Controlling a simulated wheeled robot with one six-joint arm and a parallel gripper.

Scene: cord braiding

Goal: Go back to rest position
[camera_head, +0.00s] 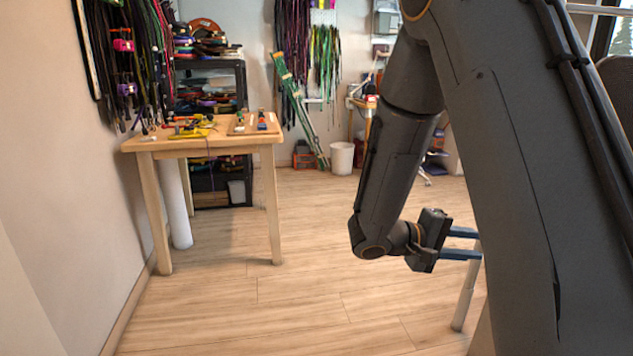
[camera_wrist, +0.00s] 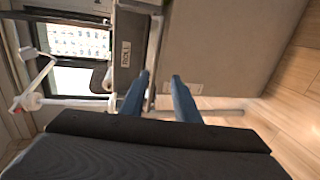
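My gripper (camera_head: 466,244) is at the middle right of the head view, pointing right, well away from the wooden table. Its two blue fingers stand apart with nothing seen between them. In the wrist view, the blue fingers of my gripper (camera_wrist: 161,92) are also spread apart, in front of a grey panel-like surface (camera_wrist: 215,55). My dark arm hangs down across the right half of the head view and hides part of the room.
A wooden table (camera_head: 230,142) with small tools and a wooden board stands at the left by the wall. Cords hang on the wall (camera_head: 325,60). A white bin (camera_head: 342,158) stands at the back. The wooden floor (camera_head: 250,320) in the middle is clear.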

